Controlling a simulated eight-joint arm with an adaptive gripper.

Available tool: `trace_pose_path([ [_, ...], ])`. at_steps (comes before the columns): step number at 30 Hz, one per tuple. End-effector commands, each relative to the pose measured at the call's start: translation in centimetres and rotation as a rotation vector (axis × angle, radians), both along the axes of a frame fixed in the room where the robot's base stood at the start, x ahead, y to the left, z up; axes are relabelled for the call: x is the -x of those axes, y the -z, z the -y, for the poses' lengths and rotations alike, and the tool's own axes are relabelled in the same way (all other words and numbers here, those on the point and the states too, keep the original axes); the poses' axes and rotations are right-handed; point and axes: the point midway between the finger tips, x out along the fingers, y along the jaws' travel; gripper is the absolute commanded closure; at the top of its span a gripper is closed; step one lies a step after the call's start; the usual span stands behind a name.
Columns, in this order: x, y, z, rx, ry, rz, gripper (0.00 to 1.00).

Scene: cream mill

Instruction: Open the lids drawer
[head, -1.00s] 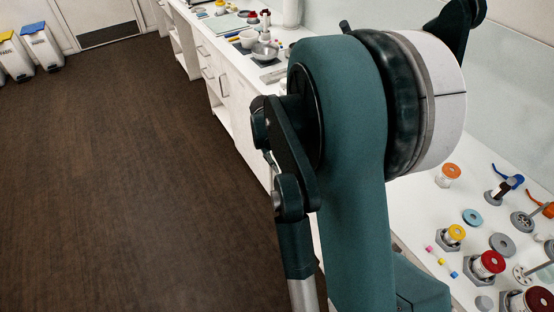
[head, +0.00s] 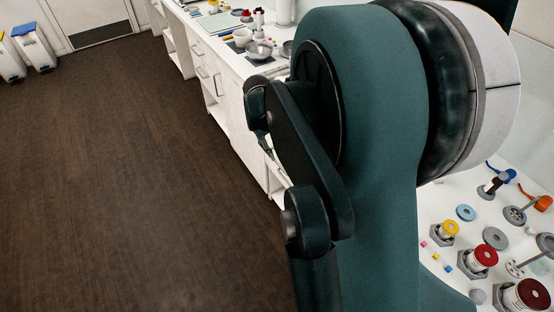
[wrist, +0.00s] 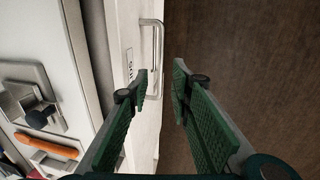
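In the wrist view a white drawer front (wrist: 118,28) carries a metal bar handle (wrist: 157,48) and a small label with dark print (wrist: 129,65) too blurred to read surely. My gripper (wrist: 162,78) is open, with one green padded finger on each side of the handle's bar in the picture. The left finger overlaps the drawer front beside the handle's lower end; the right finger is over the dark floor. Nothing is held, and I cannot tell whether either finger touches the handle. The drawer looks shut. In the head view my arm hides the gripper and this drawer.
The white counter (head: 222,49) runs along the right with cabinets below. A grey tray with a dark knob (wrist: 38,116) and an orange piece (wrist: 46,143) lie on top near the gripper. Jars, including a red-lidded one (head: 483,257), stand at right. The brown floor (head: 130,180) is clear.

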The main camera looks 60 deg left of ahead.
Motion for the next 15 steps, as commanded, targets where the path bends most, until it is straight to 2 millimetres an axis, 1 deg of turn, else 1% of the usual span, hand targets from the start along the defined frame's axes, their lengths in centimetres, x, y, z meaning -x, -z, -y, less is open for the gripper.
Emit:
trace_pose_path([
  [8,0.0,0.2,0.0,0.000,0.000,0.000,0.78],
  [11,-0.1,0.5,0.0,0.000,0.000,0.000,0.78],
  [15,-0.3,1.5,-0.1,0.000,0.000,0.000,0.78],
])
